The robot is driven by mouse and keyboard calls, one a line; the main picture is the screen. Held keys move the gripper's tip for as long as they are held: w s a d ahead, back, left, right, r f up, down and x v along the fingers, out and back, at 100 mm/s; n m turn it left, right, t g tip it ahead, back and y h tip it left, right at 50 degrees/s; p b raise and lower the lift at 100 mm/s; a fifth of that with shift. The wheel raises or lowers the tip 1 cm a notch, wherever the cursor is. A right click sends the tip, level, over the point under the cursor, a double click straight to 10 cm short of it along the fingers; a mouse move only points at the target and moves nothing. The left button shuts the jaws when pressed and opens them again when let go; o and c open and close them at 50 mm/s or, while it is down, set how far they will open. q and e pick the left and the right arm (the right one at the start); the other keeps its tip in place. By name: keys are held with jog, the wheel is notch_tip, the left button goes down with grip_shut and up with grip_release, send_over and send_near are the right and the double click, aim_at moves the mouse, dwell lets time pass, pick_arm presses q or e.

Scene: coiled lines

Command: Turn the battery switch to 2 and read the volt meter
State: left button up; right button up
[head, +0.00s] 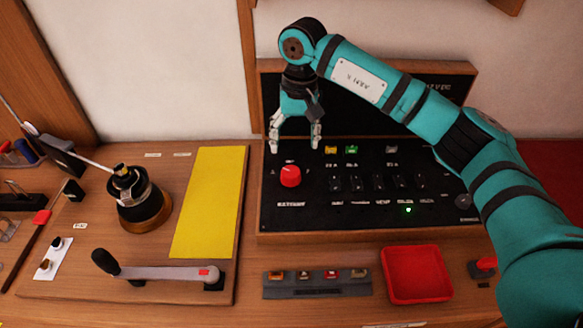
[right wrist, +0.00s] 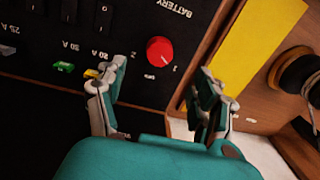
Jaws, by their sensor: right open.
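The battery switch is a red round knob (head: 290,176) at the left of the black panel (head: 340,215), with small white marks around it. It also shows in the right wrist view (right wrist: 160,50), between and beyond the fingers, near the lettering BATTERY. I cannot tell which mark it points to. My right gripper (head: 295,145) is open and empty, just behind and above the knob, apart from it. Its two spread fingers show in the right wrist view (right wrist: 160,80). I cannot make out a volt meter; my right arm covers part of the panel's right side. My left gripper is not in view.
The panel carries a row of black switches (head: 378,183), a lit green lamp (head: 408,210) and coloured fuses (head: 351,149). A yellow sheet (head: 212,200), a winch (head: 142,200) and a lever handle (head: 160,271) are left. A red tray (head: 417,296) stands in front.

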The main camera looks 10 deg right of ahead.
aim_at(291, 173)
jog(key=f, duration=0.3)
jog(key=f+p, duration=0.1)
jog(key=f, duration=0.2)
jog(key=f+p, duration=0.1)
jog(key=f, duration=0.2)
jog(key=shift+w+a+f, duration=0.1)
jog(key=shift+a+f, duration=0.15)
jog(key=shift+a, duration=0.05)
jog(key=shift+w+f, duration=0.1)
jog(key=shift+f, duration=0.5)
jog(key=c, duration=1.2)
jog(key=shift+o, duration=0.2)
